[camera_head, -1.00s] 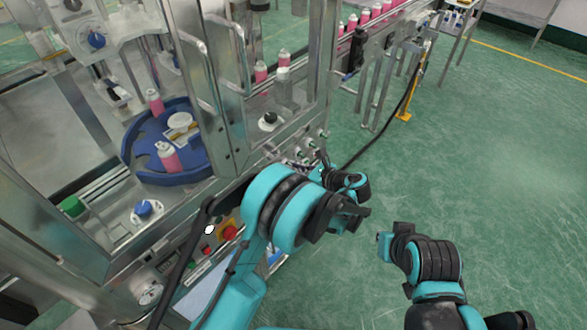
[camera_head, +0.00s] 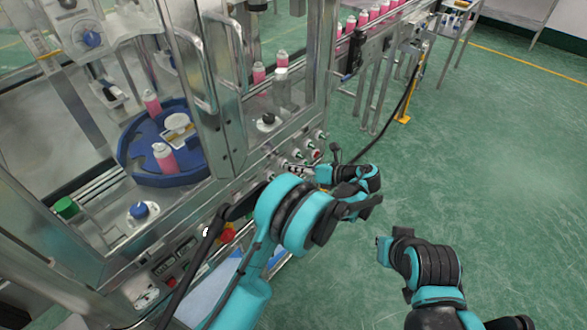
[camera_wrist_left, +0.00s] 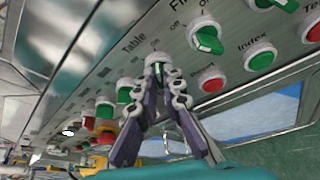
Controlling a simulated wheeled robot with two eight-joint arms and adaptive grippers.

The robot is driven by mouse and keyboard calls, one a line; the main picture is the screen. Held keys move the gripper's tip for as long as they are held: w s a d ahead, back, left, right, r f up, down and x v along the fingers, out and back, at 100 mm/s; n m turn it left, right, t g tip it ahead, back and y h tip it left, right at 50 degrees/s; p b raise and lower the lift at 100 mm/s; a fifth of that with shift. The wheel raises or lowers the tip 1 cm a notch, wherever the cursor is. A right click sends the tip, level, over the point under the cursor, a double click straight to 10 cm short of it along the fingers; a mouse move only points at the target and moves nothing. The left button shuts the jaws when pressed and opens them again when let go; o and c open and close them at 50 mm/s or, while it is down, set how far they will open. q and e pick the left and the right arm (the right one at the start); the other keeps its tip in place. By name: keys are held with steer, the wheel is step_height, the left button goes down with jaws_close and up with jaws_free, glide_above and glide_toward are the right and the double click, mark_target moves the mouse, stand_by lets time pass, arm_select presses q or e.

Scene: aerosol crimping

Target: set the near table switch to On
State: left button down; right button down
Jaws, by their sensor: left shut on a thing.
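In the head view my left gripper (camera_head: 303,169) reaches the front panel, small and partly hidden. My right arm is at the lower right, apart from the machine; I cannot make out its fingers.
In the left wrist view, other green selectors (camera_wrist_left: 208,40) and red buttons (camera_wrist_left: 211,80) sit close on both sides. In the head view a red emergency button (camera_head: 228,234) and blue turntable (camera_head: 172,178) are left of my arm. Green floor (camera_head: 480,180) is open at right.

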arm_select(q)
steer(key=shift+a, duration=0.1)
stand_by(0.3)
steer(key=c, duration=1.7)
jaws_free()
steer(key=v, duration=1.2)
